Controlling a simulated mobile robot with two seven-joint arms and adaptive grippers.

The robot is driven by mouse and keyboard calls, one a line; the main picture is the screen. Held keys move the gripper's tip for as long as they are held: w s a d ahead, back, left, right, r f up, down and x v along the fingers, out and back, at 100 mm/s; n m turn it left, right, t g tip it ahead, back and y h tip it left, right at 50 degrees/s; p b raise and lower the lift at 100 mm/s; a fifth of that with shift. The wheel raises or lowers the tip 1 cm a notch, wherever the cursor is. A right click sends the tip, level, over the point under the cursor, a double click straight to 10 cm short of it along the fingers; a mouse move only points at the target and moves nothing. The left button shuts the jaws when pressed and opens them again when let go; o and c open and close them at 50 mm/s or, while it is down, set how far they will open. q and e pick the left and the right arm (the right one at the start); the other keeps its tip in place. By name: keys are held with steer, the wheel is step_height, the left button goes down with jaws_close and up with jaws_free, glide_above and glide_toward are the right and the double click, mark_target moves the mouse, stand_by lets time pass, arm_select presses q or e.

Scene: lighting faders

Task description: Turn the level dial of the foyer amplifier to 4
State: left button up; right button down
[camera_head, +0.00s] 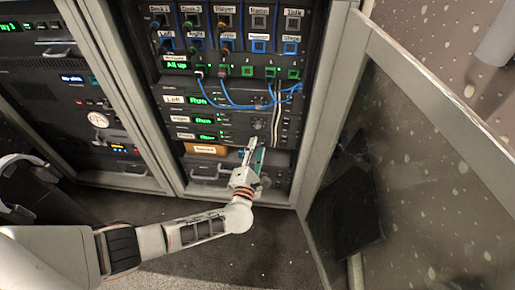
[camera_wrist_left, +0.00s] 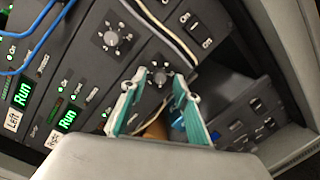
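The foyer amplifier (camera_head: 207,136) is the lowest of the three amplifiers with green "Run" displays in the head view. Its right end, with the level dial, is hidden there behind my left gripper (camera_head: 254,152). My left gripper (camera_wrist_left: 161,80) has teal fingers, spread apart, one on each side of this dial in the picture. A gap shows between fingers and knob; I cannot tell whether they touch. My right gripper is not in view.
Above is the right amplifier's dial (camera_wrist_left: 112,38). Blue cables (camera_head: 250,105) and pale cables hang above my gripper. An orange box (camera_head: 206,149) sits in the shelf below. An open glass door (camera_head: 400,150) stands to the right.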

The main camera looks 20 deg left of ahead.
arm_select(q)
steer(key=shift+w, duration=0.25)
jaws_close()
steer(key=shift+m, duration=0.3)
